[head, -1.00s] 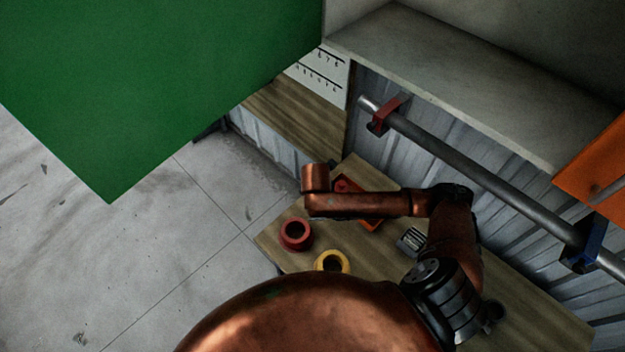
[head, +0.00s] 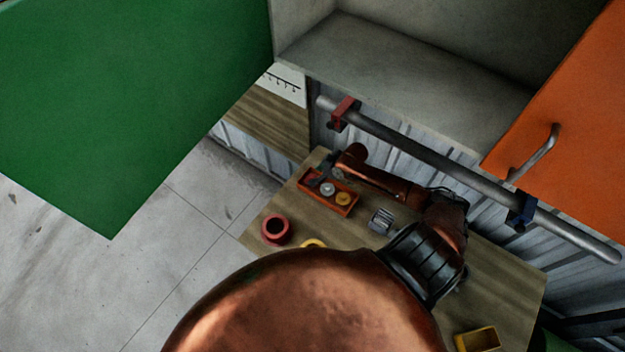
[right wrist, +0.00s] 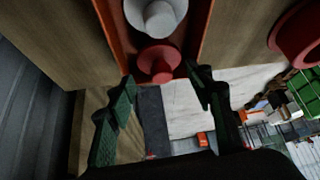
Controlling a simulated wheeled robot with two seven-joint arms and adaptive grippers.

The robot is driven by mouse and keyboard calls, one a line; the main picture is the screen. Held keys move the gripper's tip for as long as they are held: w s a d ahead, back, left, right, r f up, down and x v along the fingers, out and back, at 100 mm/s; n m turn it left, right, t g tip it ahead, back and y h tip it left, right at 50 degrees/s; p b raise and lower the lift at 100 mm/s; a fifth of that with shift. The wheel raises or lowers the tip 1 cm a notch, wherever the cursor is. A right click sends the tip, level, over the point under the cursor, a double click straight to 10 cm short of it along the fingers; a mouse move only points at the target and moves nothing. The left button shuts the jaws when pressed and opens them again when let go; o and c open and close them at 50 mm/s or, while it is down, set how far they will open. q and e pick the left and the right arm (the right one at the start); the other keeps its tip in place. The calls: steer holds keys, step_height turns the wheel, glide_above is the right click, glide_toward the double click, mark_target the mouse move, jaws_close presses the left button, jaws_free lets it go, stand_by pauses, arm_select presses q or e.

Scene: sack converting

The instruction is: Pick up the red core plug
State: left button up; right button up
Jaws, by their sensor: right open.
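The red core plug (right wrist: 158,63) sits at the end of the orange-red tray (right wrist: 112,32), beside a grey-white plug (right wrist: 155,18). My right gripper (right wrist: 162,78) is open and empty, its dark fingers on either side of the red plug's near edge in the picture; I cannot tell whether they touch it. In the head view the right gripper (head: 325,165) is over the left end of the tray (head: 349,210). The grey-white plug (head: 327,189) and a yellow plug (head: 344,198) show there; I cannot make out the red plug. My left gripper is not in view.
A red ring (head: 276,231) and a partly hidden yellow ring (head: 313,243) are on the wooden bench. A grey ribbed part (head: 381,220) lies right of the tray. A yellow bin (head: 477,339) is at bottom right. A metal rail (head: 440,172) runs behind the bench.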

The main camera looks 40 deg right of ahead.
mark_target(314, 177)
steer(key=x, duration=0.4)
steer(key=shift+s+f+p, duration=0.1)
steer(key=shift+f+p, duration=0.05)
steer(key=shift+p, duration=0.15)
steer(key=shift+c, duration=0.7)
steer(key=c, duration=0.6)
